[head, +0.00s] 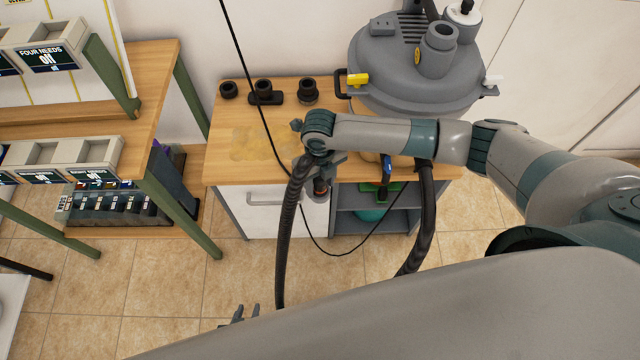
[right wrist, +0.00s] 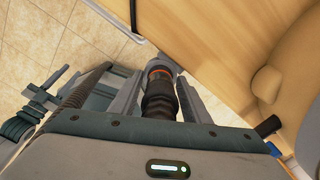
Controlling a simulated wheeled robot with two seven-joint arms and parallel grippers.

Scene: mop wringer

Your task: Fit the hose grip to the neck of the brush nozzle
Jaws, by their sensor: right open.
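The black hose grip with an orange ring (right wrist: 158,92) lies between the fingers of my right gripper (right wrist: 163,70). The jaws are open around it. In the head view, my right gripper (head: 326,168) is at the bench's front edge, and the grip's orange-ringed end (head: 320,187) shows below it. Three black nozzle pieces stand at the back left of the bench: a left one (head: 228,91), a middle one with a wide foot (head: 265,97) and a right one (head: 308,91). I cannot tell which is the brush nozzle. My left gripper (head: 246,312) is low, empty and apart from these, its fingers apart.
A grey vacuum canister (head: 405,75) stands on the wooden bench (head: 235,165). The dark hose (head: 288,225) hangs in front of the bench, and a thin black cable (head: 244,60) crosses the view. A shelf with bins (head: 75,160) is at left. The bench's left front is clear.

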